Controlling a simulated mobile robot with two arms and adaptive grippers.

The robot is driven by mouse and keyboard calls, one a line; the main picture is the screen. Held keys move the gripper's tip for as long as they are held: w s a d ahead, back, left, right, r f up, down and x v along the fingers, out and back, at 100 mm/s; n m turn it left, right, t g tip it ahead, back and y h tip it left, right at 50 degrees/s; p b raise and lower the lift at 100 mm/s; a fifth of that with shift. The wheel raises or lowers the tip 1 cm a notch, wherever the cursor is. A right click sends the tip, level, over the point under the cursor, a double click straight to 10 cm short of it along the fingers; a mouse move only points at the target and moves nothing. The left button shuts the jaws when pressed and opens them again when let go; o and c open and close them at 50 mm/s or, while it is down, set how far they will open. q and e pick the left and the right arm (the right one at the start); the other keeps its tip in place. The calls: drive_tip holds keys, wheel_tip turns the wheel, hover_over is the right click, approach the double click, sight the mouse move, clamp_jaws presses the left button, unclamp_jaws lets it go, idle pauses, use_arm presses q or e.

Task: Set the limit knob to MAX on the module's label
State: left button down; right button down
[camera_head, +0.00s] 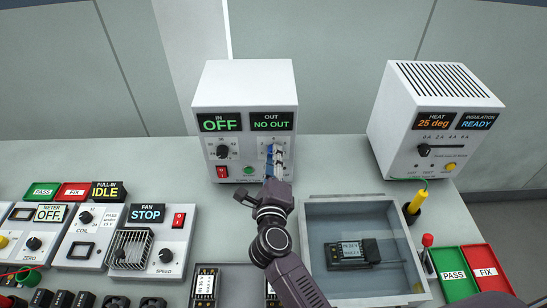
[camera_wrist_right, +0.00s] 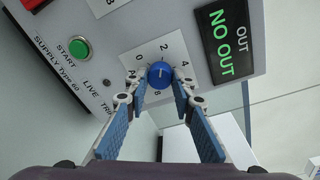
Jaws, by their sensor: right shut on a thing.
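The white supply module (camera_head: 243,84) stands at the back middle, its screens reading IN OFF and OUT NO OUT. My right gripper (camera_head: 273,152) is at the right side of its front and hides most of the knob there. In the right wrist view, my right gripper (camera_wrist_right: 159,82) is shut on a round blue knob (camera_wrist_right: 160,72), one finger on each side. The knob sits on a white label with numbers such as 0, 2 and 4 around it. A light pointer mark shows faintly on the knob. My left gripper is out of view.
The module also has a black knob (camera_head: 222,151), a red switch (camera_head: 222,172) and a green START button (camera_wrist_right: 79,48). A white heater box (camera_head: 430,110) stands at the right.

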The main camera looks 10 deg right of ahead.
drive_tip(key=shift+f, duration=0.2)
drive_tip(key=c, duration=1.6)
unclamp_jaws()
drive_tip(key=v, duration=1.2)
drive_tip(key=shift+s+r, duration=0.1)
